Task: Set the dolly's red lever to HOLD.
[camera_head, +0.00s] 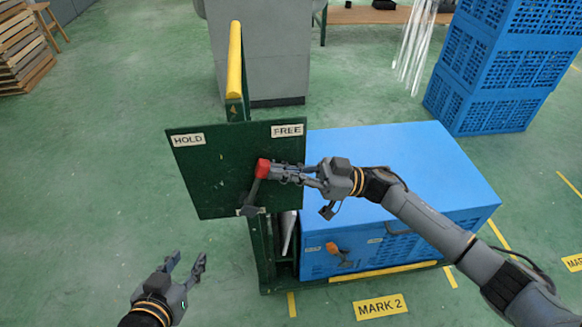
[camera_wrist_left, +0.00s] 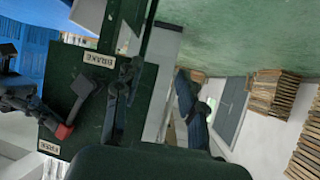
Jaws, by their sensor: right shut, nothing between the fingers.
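The dolly's dark green panel (camera_head: 215,175) stands upright, with a HOLD label (camera_head: 188,140) at its upper left and a FREE label (camera_head: 287,131) at its upper right. The red lever knob (camera_head: 262,168) is on a short grey arm that leans up and slightly right, toward the FREE side. My right gripper (camera_head: 276,172) is shut with its fingertips against or just right of the knob; contact is hard to tell. The knob also shows in the left wrist view (camera_wrist_left: 64,131). My left gripper (camera_head: 187,262) is open and empty, below and left of the panel.
A blue box (camera_head: 420,165) sits on the dolly, under my right arm. A smaller orange-tipped lever (camera_head: 332,248) is on its front. A yellow-topped post (camera_head: 235,60) rises behind the panel. Blue crates (camera_head: 500,90) are stacked at upper right.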

